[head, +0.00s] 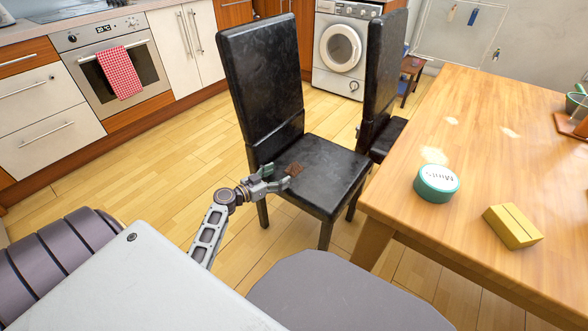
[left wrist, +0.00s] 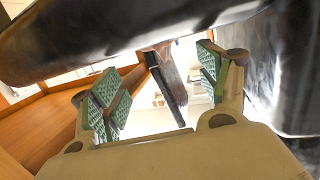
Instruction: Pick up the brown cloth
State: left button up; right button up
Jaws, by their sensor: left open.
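A small brown cloth (head: 295,169) lies on the black seat of the nearer chair, close to the seat's left edge in the head view. My left gripper (head: 277,177) is at that edge, with its fingertips just left of the cloth. It is open, and its two green-padded fingers (left wrist: 162,88) stand wide apart in the left wrist view. A brownish piece (left wrist: 170,68) shows between the fingers there, beside a dark bar; I cannot tell whether it is the cloth. I see no grip on the cloth. My right gripper is not in view.
The black chair (head: 325,176) has a tall back beside my left gripper, and a second black chair (head: 384,85) stands behind it. The wooden table (head: 490,150) at right holds a round teal tin (head: 436,184) and a yellow block (head: 512,226). Open floor lies left of the chair.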

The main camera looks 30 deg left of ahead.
aim_at(291, 169)
pick_arm(q)
jog(key=shift+x, duration=1.7)
jog(key=shift+a+b+x, duration=0.15)
jog(key=shift+b+x, duration=0.15)
jog(key=shift+x, duration=0.5)
jog(key=shift+a+b+x, duration=0.15)
jog(key=shift+b+x, duration=0.15)
jog(key=shift+x, duration=1.45)
jog(key=shift+d, duration=0.1)
jog(key=shift+f, duration=0.1)
jog(key=shift+c, duration=0.2)
